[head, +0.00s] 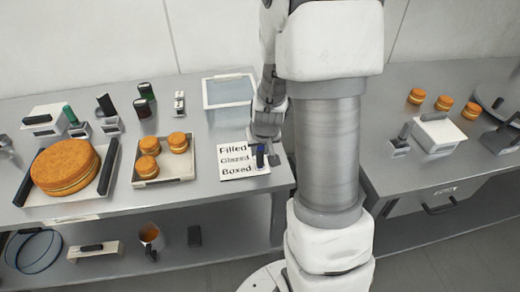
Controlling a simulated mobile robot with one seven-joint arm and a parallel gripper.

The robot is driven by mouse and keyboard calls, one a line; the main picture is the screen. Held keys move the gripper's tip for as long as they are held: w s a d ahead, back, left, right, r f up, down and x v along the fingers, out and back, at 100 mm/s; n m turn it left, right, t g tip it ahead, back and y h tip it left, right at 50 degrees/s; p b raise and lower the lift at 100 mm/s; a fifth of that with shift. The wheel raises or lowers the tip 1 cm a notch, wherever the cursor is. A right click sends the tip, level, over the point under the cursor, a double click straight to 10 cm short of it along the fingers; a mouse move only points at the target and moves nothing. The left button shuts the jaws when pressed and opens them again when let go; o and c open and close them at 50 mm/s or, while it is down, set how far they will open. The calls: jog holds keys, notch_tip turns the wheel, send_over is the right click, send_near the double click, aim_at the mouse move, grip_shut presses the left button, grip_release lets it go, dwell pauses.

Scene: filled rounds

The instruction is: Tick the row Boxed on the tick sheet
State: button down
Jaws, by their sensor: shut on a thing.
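The tick sheet (229,174) is a white sheet on the left table near its front edge. Its printed rows read Filled, Glazed and Boxed from top to bottom. My gripper (264,140) is above the sheet's right side, shut on a dark blue pen (260,157). The pen is roughly upright, with its lower end near the right end of the Boxed row. I cannot tell whether it touches the paper. Any marks in the rows are too small to see, and the pen and gripper hide part of the right edge.
A tray (188,178) with small filled rounds and a large round cake (65,166) on a board are to the left. My arm column blocks the view to the right. Another table (405,180) stands beyond it.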

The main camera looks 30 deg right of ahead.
dwell(0.4)
jog(key=shift+r+p, duration=2.65)
jog(key=shift+r, duration=0.85)
